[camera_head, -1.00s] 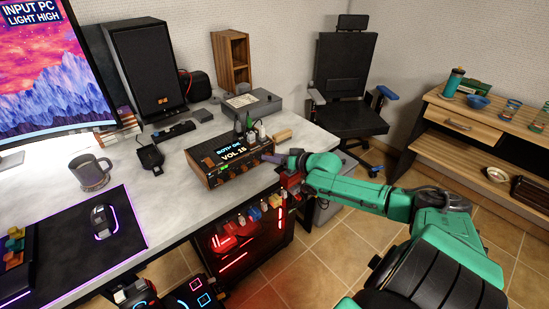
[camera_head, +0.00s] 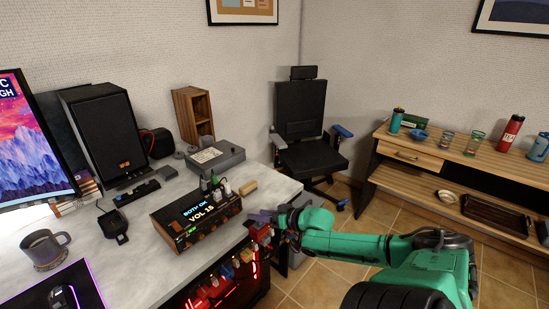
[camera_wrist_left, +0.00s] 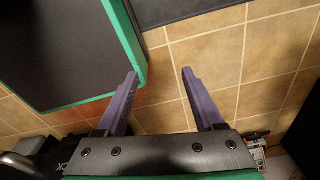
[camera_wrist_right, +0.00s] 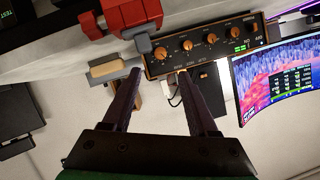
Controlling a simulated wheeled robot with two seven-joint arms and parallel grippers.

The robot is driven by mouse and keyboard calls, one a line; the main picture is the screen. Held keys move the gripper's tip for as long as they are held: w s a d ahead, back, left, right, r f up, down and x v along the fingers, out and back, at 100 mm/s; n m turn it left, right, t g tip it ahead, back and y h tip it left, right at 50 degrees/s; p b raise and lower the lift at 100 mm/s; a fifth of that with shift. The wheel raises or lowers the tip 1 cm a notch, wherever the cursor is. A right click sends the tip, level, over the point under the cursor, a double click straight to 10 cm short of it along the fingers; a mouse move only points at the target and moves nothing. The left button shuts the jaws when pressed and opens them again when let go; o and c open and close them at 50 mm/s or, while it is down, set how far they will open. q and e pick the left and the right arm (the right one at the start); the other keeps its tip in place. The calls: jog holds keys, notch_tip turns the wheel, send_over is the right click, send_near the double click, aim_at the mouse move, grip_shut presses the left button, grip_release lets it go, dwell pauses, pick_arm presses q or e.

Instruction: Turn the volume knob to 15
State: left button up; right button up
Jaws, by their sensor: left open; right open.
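The audio unit (camera_head: 195,221) with wooden sides stands on the desk. Its display (camera_head: 198,210) reads "BOTH ON" and "VOL 15". Its row of round knobs shows in the right wrist view, with the end knob (camera_wrist_right: 160,53) closest to my fingers; which knob is volume I cannot read. My right gripper (camera_head: 260,216) is open just off the unit's right end, and its fingers (camera_wrist_right: 159,76) in the right wrist view have nothing between them that they grip. My left gripper (camera_wrist_left: 158,74) is open and empty above the tiled floor, out of the head view.
A red clamp-like object (camera_wrist_right: 120,15) is close to the right fingers at the desk edge. A mug (camera_head: 45,248), a speaker (camera_head: 103,135) and a grey box (camera_head: 215,157) stand on the desk. An office chair (camera_head: 304,130) and a wooden shelf (camera_head: 455,160) are beyond.

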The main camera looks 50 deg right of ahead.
jog(key=p+v, duration=0.2)
jog(key=v, duration=0.3)
jog(key=shift+s+r, duration=0.1)
jog(key=shift+s, duration=0.2)
